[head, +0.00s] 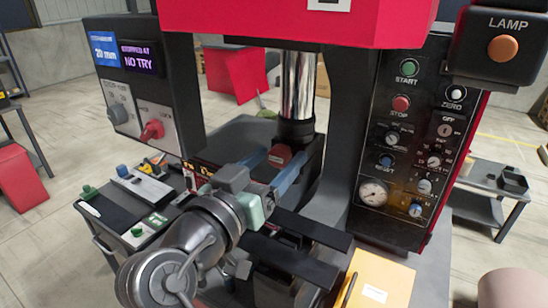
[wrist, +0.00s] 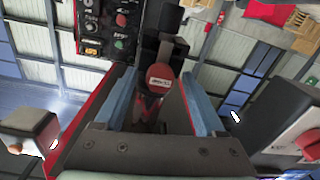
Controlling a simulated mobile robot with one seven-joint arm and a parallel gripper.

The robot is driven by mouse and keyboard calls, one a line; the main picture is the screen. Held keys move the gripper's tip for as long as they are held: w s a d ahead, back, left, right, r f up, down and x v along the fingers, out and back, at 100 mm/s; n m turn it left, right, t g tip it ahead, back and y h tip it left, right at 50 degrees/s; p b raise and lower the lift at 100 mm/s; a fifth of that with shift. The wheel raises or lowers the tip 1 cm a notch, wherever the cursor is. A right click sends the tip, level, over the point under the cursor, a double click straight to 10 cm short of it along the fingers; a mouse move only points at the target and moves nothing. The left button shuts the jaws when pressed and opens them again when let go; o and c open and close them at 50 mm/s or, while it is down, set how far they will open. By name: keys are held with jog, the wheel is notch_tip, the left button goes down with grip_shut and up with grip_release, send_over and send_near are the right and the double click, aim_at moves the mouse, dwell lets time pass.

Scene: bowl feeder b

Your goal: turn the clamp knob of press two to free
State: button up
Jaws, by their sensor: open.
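The likely clamp knob is a red piece with a small white label, at the foot of the press's shiny column in the head view (head: 281,155). In the wrist view this red knob (wrist: 162,76) shows between my two blue-grey fingers, its label too small to read. My gripper (head: 274,174) is open, its fingers pointing at the knob; it also shows in the wrist view (wrist: 160,84). A gap shows on each side of the knob, and I cannot tell how deep it sits between the fingers. Part of the knob's mount is hidden.
The press's control panel (head: 408,135) with buttons and a gauge stands right of my arm. A box with a display and a red rotary switch (head: 152,130) is at left. Black bars (head: 300,228) and a yellow box (head: 378,281) lie close by. A low side table (head: 130,205) holds small parts.

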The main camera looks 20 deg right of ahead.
grip_shut()
jog(key=shift+n, duration=0.4)
jog(key=n+p, duration=0.2)
jog(key=n, duration=0.1)
jog(key=shift+r, duration=0.1)
jog(key=n+p, duration=0.3)
jog(key=n, duration=0.2)
jog(key=shift+r, duration=0.1)
jog(key=n+p, duration=0.4)
jog(key=shift+n+g, duration=0.3)
jog(key=shift+n, duration=0.1)
jog(key=shift+n+p, duration=1.5)
jog(key=shift+n, duration=0.4)
jog(key=shift+f, duration=0.2)
